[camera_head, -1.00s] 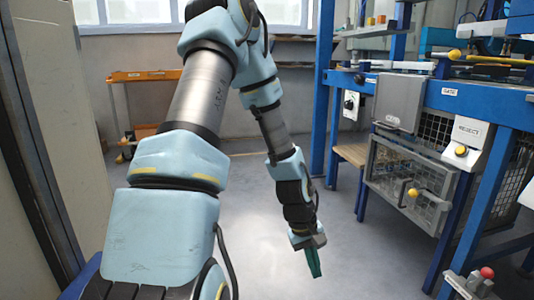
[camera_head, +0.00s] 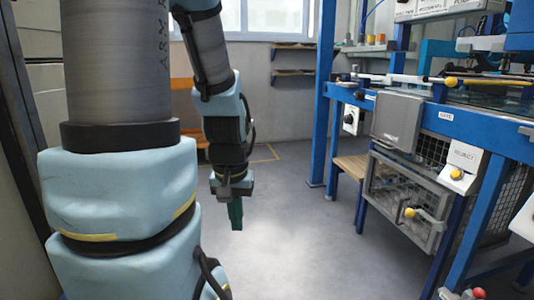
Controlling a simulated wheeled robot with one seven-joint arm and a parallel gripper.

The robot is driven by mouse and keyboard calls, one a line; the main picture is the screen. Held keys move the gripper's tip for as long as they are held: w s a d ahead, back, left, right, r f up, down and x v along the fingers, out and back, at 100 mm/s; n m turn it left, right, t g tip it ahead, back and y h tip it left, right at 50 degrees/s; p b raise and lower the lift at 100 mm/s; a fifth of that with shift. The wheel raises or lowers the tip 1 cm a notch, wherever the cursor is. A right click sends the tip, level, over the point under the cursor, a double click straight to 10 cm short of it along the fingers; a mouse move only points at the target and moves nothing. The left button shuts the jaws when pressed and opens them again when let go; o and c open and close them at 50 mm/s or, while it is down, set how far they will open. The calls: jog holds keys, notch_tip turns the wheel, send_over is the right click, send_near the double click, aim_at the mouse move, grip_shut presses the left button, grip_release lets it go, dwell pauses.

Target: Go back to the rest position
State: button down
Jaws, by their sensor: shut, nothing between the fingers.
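My gripper (camera_head: 236,224) is in the head view, left of the middle, pointing down over bare floor. Its green fingers are together and hold nothing. My arm reaches up along the left side of the view and bends down to the gripper. The gripper touches nothing and is well apart from the machine on the right.
A blue-framed machine (camera_head: 470,118) fills the right side, with a metal mesh cage (camera_head: 400,185) and a reject box (camera_head: 463,165). A wooden shelf (camera_head: 352,167) stands by its far leg. A pale wall or cabinet edge is at the left. The grey floor (camera_head: 300,235) between is clear.

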notch_tip(320, 180, up, 33)
jog(key=p, duration=3.1)
